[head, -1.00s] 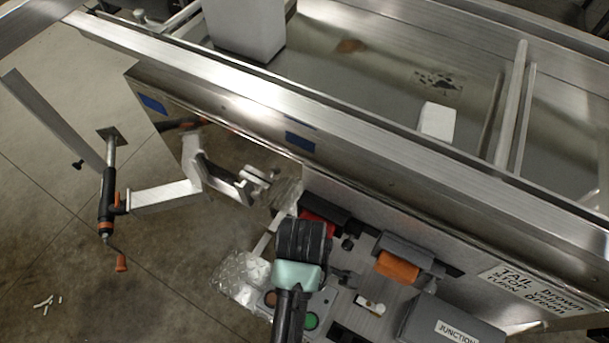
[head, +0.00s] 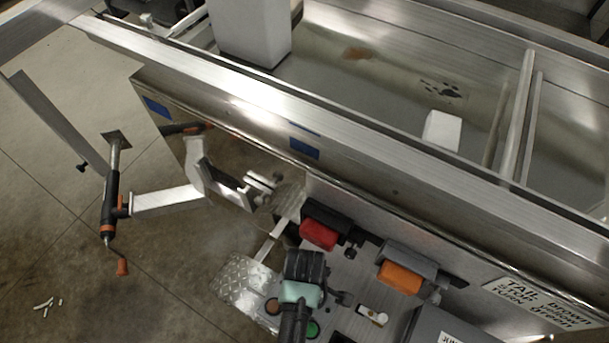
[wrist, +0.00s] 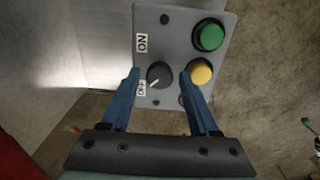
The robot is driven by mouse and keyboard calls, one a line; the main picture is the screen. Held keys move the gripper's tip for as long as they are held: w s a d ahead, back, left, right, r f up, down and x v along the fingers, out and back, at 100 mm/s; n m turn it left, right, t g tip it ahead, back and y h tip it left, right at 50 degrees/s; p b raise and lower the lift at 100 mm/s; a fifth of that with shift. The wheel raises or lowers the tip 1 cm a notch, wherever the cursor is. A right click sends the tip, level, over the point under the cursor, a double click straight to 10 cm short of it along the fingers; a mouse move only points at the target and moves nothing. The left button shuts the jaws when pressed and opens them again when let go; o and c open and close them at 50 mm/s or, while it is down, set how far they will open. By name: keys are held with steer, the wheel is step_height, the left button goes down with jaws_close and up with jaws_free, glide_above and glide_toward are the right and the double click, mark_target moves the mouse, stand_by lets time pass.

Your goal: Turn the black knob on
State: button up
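The black knob (wrist: 159,74) is round, on a grey control panel (wrist: 182,22) in the wrist view. Its white mark points down-left, toward the small OFF label (wrist: 141,88). The ON label (wrist: 141,43) is above it. My gripper (wrist: 161,76) is open, with one blue finger on each side of the knob in this view. A gap shows at both sides, and whether the fingers reach the knob's depth I cannot tell. In the head view my gripper (head: 301,292) is over the panel and hides the knob.
A green button (wrist: 208,36) and a yellow button (wrist: 200,73) are close by the right finger. In the head view, a red lamp (head: 318,234), an orange lamp (head: 399,278) and a grey junction box (head: 440,328) are near. The trailer rail (head: 250,105) runs behind.

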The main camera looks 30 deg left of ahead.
jaws_close()
steer(key=m+p, duration=0.2)
steer(key=m, duration=0.1)
steer(key=shift+r+m+p, duration=0.2)
steer(key=shift+m+p, duration=0.1)
steer(key=m+p, duration=0.2)
steer(key=m, duration=0.3)
steer(key=m+p, duration=0.2)
steer(key=m, duration=0.2)
steer(key=shift+f+m, duration=0.1)
steer(key=shift+m, duration=0.3)
steer(key=shift+m+p, duration=0.35)
steer(key=shift+m, duration=1.85)
steer(key=shift+f, duration=0.1)
